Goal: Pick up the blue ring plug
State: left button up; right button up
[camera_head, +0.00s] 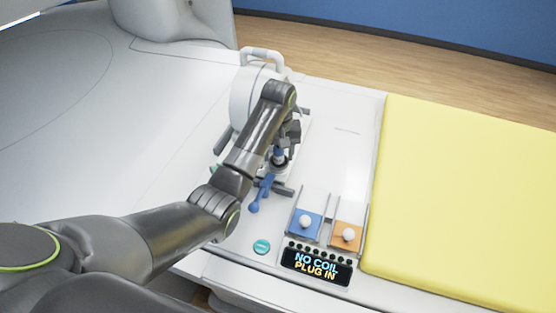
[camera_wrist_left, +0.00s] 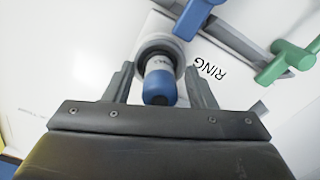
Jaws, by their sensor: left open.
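The blue ring plug (camera_wrist_left: 159,87) has a blue end and a pale collar with lettering. In the left wrist view it sits in a round grey socket beside the word RING. In the head view its blue part (camera_head: 279,153) shows just below my left gripper (camera_head: 288,136), partly hidden by it. In the wrist view my left gripper (camera_wrist_left: 160,84) is open, with one finger on each side of the plug. Small gaps show between the fingers and the plug. My right gripper is not in view.
A blue lever (camera_wrist_left: 194,16) and a green lever (camera_wrist_left: 286,63) lie close to the socket. A white coil housing (camera_head: 245,98) stands behind. In front are a blue slot (camera_head: 297,230), an orange slot (camera_head: 345,245), a display (camera_head: 316,264) and a teal button (camera_head: 261,247). A yellow mattress (camera_head: 460,190) lies right.

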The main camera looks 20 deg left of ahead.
pick_arm(q)
grip_shut()
dwell(0.3)
jog(key=shift+w+r, duration=0.1)
jog(key=shift+r, duration=0.45)
notch_tip(320, 180, up, 9)
jog(key=p, duration=0.7)
jog(key=shift+p, duration=0.4)
